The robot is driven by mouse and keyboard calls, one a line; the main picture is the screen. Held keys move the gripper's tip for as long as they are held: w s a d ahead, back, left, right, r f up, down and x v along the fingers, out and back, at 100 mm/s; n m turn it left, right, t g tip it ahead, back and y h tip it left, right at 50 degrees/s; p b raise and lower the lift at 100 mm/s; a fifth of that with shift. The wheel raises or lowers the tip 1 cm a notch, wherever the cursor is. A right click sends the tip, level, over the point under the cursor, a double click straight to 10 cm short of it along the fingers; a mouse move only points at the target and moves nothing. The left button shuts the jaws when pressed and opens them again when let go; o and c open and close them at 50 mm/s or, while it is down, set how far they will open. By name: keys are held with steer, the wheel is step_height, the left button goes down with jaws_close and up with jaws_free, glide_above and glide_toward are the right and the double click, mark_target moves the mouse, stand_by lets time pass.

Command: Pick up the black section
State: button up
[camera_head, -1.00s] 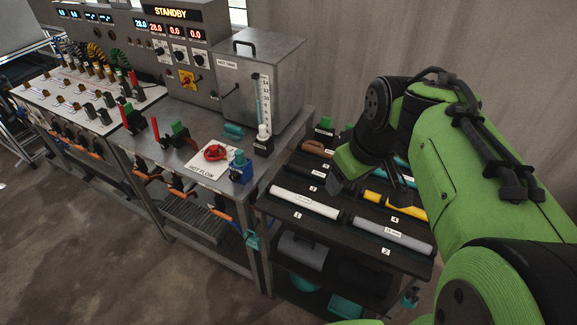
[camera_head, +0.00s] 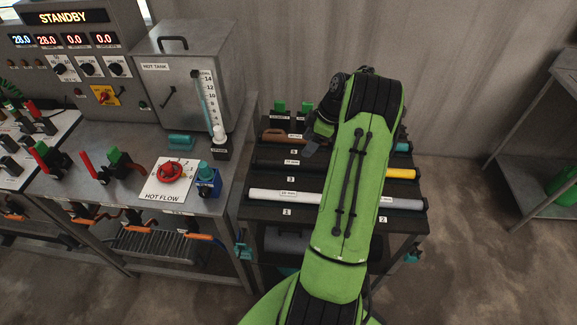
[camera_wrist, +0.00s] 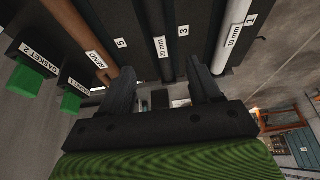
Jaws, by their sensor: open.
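The black section (camera_head: 272,163), tagged 20 mm, lies in the slot marked 3 on the left side of the dark rack. In the wrist view the black section (camera_wrist: 155,20) runs away from me near the top middle, roughly in line with the gap between my fingers. My gripper (camera_wrist: 160,78) is open, its two fingers apart with nothing between them. In the head view my gripper (camera_head: 309,149) is at the rack, near the right part of the black section. My forearm hides the middle of the rack.
A white section (camera_head: 265,195) lies in front, and a brown bend (camera_head: 275,137) behind. A yellow section (camera_head: 402,174) and a grey section (camera_head: 402,204) lie right of my arm. Green-topped gaskets stand at the rack's back. The steel bench with the hot tank (camera_head: 180,85) adjoins on the left.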

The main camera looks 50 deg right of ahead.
mark_target(295, 162)
steer(key=x, duration=1)
steer(key=shift+f, duration=0.35)
steer(key=shift+r, duration=0.1)
jaws_close()
